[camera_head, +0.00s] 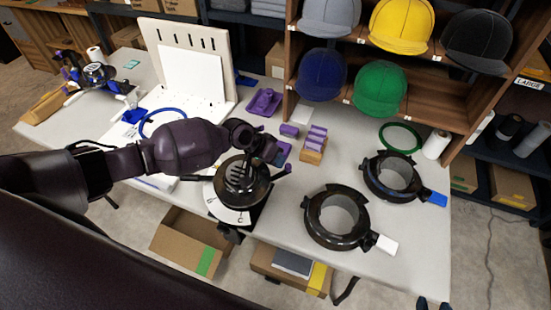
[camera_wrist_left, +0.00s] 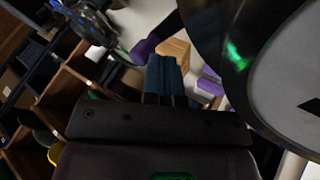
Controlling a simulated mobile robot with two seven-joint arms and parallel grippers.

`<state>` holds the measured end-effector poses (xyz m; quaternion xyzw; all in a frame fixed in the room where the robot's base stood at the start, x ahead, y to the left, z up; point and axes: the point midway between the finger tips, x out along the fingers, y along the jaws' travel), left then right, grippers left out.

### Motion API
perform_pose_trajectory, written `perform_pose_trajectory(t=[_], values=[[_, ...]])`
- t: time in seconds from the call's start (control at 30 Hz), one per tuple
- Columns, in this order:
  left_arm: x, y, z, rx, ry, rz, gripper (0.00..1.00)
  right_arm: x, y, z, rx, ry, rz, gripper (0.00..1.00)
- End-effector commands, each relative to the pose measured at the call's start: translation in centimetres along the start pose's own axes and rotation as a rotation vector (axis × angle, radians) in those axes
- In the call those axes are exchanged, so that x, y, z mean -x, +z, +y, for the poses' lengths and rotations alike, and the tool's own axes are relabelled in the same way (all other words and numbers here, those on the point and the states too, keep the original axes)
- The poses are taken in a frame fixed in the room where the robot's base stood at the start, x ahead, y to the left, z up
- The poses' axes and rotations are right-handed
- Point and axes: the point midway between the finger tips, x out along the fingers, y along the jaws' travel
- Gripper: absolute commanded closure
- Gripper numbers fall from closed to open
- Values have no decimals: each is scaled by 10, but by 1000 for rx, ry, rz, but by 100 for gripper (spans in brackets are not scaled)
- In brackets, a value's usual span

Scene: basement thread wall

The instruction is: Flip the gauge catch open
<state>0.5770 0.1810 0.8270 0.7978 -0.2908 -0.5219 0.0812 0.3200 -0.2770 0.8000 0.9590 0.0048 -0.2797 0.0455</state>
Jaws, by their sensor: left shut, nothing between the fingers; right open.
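The gauge (camera_head: 240,184) is a black round device with slots in its top, at the near edge of the table in the head view. A white lettered plate (camera_head: 228,213) sits at its front. A dark lever-like arm (camera_head: 281,173) sticks out at its right; I cannot tell whether this is the catch. My left gripper (camera_head: 274,152) is shut and empty, just above the gauge's far right side. Its blue fingers (camera_wrist_left: 164,74) show together in the left wrist view, beside a large dark curved rim (camera_wrist_left: 235,45). Contact with the gauge cannot be told. My right gripper is out of view.
Two black cap rings (camera_head: 335,217) (camera_head: 391,177) stand to the right. A white slotted board (camera_head: 190,65) stands behind, and a shelf of caps (camera_head: 400,75) at the back right. Open boxes sit below the table.

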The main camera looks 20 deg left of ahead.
Motion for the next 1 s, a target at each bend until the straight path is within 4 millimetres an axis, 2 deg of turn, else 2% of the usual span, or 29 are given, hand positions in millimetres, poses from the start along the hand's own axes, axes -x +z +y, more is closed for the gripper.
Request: perform_pose_trajectory(t=[0.67, 0.87, 1.0], values=[[-3, 1, 4, -71, 25, -43, 100, -10, 3, -2, 3, -4, 9, 57], [-6, 2, 6, -124, 45, -74, 100, -12, 17, -3, 2, -4, -7, 57], [-9, 5, 10, -195, 69, -117, 100, -15, 34, -3, 1, -3, -27, 57]])
